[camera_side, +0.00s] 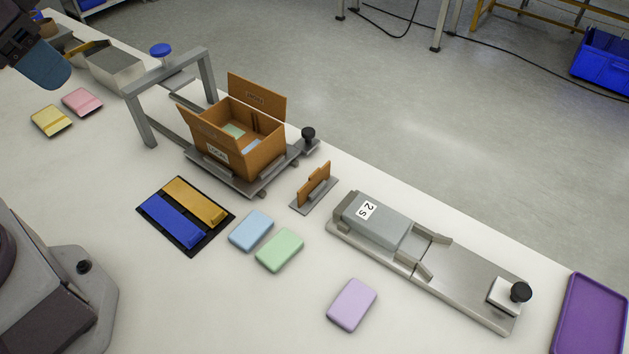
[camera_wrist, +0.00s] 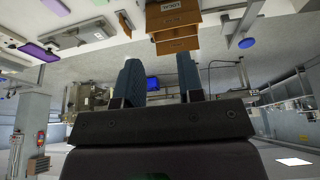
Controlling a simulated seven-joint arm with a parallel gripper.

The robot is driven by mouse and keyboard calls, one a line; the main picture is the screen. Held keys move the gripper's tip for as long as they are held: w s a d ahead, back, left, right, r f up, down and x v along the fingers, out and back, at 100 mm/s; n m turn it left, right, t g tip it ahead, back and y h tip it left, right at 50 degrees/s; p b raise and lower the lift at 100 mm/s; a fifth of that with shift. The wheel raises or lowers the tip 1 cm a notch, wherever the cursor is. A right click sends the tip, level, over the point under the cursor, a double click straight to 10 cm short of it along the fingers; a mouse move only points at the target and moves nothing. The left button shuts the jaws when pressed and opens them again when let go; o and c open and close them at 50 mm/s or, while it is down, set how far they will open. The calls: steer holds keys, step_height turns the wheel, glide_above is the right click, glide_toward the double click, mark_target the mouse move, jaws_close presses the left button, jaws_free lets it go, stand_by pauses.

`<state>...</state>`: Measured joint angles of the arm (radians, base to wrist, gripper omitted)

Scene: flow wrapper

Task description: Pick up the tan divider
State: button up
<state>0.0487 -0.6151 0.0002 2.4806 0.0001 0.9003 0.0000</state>
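The tan divider (camera_side: 314,184) is a small thin orange-brown panel. It stands upright in a grey slotted holder (camera_side: 315,196) on the table, between the cardboard box and the grey fixture in the side view. My gripper (camera_side: 42,68) is at the far top left of the side view, raised and well away from the divider. In the wrist view its two blue fingers (camera_wrist: 160,78) are apart with nothing between them.
An open cardboard box (camera_side: 231,148) with pastel packs sits in a metal frame (camera_side: 139,113) left of the divider. A grey fixture (camera_side: 459,277) stands at its right. Blue (camera_side: 251,230), green (camera_side: 280,250) and lilac (camera_side: 352,305) packs lie in front. A black tray (camera_side: 186,249) holds blue and yellow bars.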

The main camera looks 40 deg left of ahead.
steer(key=w+d+f+m+g, duration=0.1)
steer(key=w+d+f+g, duration=0.1)
steer(key=w+d+f, duration=0.35)
steer(key=w+d+f+g, duration=0.2)
steer(key=w, duration=0.7)
steer(key=n, duration=0.2)
glide_above(314, 172)
step_height(314, 172, down, 10)
steer(key=f, duration=0.7)
steer(key=shift+w+d+f, duration=0.1)
steer(key=shift+w+f, duration=0.15)
steer(key=f, duration=0.4)
steer(key=shift+s+f, duration=0.1)
steer(key=shift+s, duration=0.2)
steer(key=shift+f, duration=0.6)
jaws_close()
